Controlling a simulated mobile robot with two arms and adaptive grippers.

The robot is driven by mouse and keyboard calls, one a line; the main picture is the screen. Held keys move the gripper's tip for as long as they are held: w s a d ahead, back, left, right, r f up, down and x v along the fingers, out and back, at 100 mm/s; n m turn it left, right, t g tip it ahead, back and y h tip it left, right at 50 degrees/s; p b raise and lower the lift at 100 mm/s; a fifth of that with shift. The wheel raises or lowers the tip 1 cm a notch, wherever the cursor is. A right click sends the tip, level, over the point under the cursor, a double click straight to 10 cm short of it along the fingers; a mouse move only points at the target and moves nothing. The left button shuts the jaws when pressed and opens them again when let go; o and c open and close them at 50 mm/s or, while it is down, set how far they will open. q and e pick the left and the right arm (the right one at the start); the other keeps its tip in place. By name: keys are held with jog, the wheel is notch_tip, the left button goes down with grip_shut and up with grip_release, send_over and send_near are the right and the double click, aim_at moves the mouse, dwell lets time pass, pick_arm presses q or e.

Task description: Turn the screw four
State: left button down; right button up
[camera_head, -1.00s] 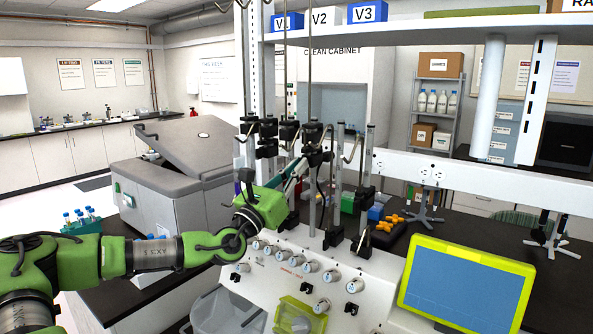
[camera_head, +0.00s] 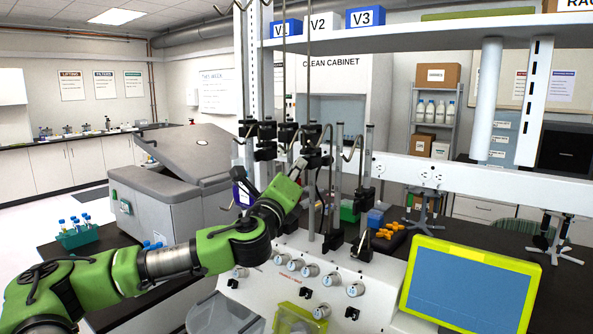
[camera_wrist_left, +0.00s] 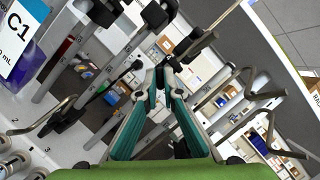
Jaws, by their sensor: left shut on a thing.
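My left gripper (camera_head: 303,168) reaches up from the left to the black clamps on the metal posts. In the left wrist view its teal fingers (camera_wrist_left: 168,68) come together at a black clamp (camera_wrist_left: 188,50) on a thin rod. The fingers are shut on a small part at this clamp, apparently its screw, which they mostly hide. In the head view the clamp (camera_head: 313,158) sits on a post above the white console. I cannot read which clamp is number four. My right gripper is not in view.
Several posts and hooks stand close around the gripper. A white console (camera_head: 340,275) with knobs lies below, with a yellow-framed screen (camera_head: 465,285) at right. A grey centrifuge (camera_head: 155,205) with its lid raised and a teal tube rack (camera_head: 78,238) are at left.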

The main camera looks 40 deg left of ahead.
pick_arm(q)
jog(key=shift+r+n+g, duration=0.1)
jog(key=shift+n+g, duration=0.3)
jog(key=shift+n, duration=0.8)
jog(key=c, duration=2.2)
grip_release()
jog(key=shift+s, duration=0.1)
jog(key=v, duration=1.1)
jog(key=shift+s+d, duration=0.3)
jog(key=shift+d, duration=0.05)
jog(key=shift+f, duration=0.2)
